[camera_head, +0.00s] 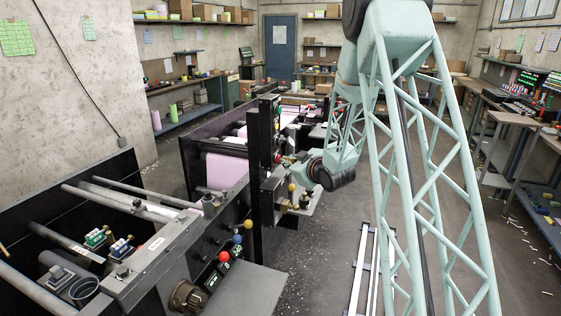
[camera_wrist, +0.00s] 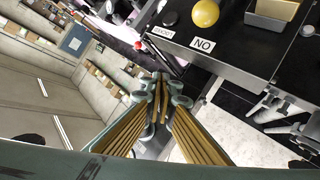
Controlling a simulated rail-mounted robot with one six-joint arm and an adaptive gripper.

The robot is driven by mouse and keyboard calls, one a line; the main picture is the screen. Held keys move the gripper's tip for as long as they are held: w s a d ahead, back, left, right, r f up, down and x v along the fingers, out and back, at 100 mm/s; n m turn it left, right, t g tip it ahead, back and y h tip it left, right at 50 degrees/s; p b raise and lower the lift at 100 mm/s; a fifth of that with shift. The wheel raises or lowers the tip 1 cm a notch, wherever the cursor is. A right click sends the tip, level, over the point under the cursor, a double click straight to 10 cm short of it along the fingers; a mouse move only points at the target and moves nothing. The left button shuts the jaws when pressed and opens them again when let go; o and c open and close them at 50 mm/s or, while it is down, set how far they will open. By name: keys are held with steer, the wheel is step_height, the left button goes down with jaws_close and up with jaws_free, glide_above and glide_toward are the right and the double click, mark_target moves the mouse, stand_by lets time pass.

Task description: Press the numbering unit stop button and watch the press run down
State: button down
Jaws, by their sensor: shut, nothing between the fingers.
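My gripper (camera_wrist: 161,84) is shut and empty in the wrist view, its fingertips together in front of the press. In the head view my wrist reaches the dark upright unit of the press. On that unit's panel in the wrist view are a black round button (camera_wrist: 170,18), a yellow ball knob (camera_wrist: 205,13) and a label reading NO (camera_wrist: 203,44). A small red knob (camera_wrist: 139,45) lies beyond the fingertips, apart from them in the picture. I cannot tell which control is the numbering unit stop button. A pink paper roll (camera_head: 227,171) sits in the press.
The press's near end has rollers (camera_head: 125,200) and red (camera_head: 224,256) and blue (camera_head: 237,239) ball knobs. A grey table (camera_head: 245,290) juts out at the front. Workbenches (camera_head: 505,118) line the right wall. Floor (camera_head: 320,250) is open right of the press, beside a white rail (camera_head: 375,265).

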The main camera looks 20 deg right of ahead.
steer(key=shift+w, duration=0.1)
steer(key=shift+s+d, duration=0.1)
steer(key=shift+s, duration=0.1)
stand_by(0.5)
steer(key=shift+s+d+b, duration=0.45)
steer(key=shift+d+b, duration=0.05)
steer(key=shift+s, duration=0.1)
stand_by(0.3)
steer(key=shift+s+d+b, duration=0.75)
steer(key=shift+s+d, duration=0.9)
steer(key=shift+d, duration=0.1)
